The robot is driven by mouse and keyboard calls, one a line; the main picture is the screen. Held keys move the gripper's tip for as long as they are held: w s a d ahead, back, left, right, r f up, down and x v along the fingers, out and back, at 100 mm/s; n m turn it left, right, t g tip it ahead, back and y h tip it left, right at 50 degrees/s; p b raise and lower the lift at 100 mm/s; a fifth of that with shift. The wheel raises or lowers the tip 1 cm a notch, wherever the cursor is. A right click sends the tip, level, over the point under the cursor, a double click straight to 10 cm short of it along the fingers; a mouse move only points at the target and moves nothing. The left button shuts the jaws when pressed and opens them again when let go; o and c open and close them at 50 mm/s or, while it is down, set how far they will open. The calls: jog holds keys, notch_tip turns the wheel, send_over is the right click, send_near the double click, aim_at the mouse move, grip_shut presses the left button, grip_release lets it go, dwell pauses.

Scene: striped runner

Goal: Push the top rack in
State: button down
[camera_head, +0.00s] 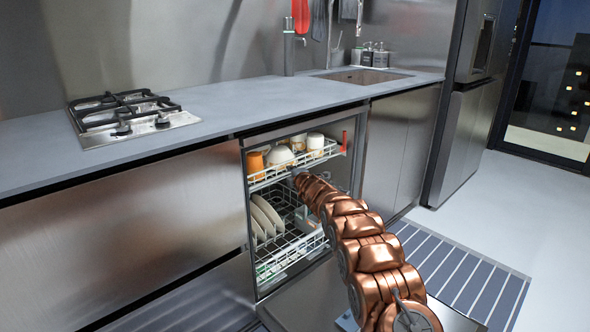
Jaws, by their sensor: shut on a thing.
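The top rack (264,183) is a white wire rack in the upper part of the open dishwasher (246,215). It holds an orange cup, a white bowl and several light cups. Its front edge lies near the plane of the opening; I cannot tell exactly how far out it stands. My copper-coloured arm reaches in from the lower right. My gripper (299,178) is at the middle of the top rack's front edge and is shut on it. The fingers are small and mostly hidden by my arm.
The lower rack (271,268) holds several white plates (266,217) and is partly hidden by my arm. The dishwasher door (440,312) is folded down below. A counter (240,103) with a hob runs above. A striped runner (470,279) and clear floor lie to the right.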

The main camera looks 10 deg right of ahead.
jog(key=shift+w+r, duration=0.15)
jog(key=shift+w, duration=0.05)
jog(key=c, duration=1.1)
grip_release()
jog(key=shift+a, duration=0.15)
jog(key=shift+s, duration=0.1)
jog(key=shift+s+f, duration=0.2)
jog(key=shift+s, duration=0.2)
jog(key=shift+s+r, duration=0.2)
jog(key=shift+s, duration=0.05)
jog(key=shift+v, duration=5.2)
jog(key=shift+r, duration=0.1)
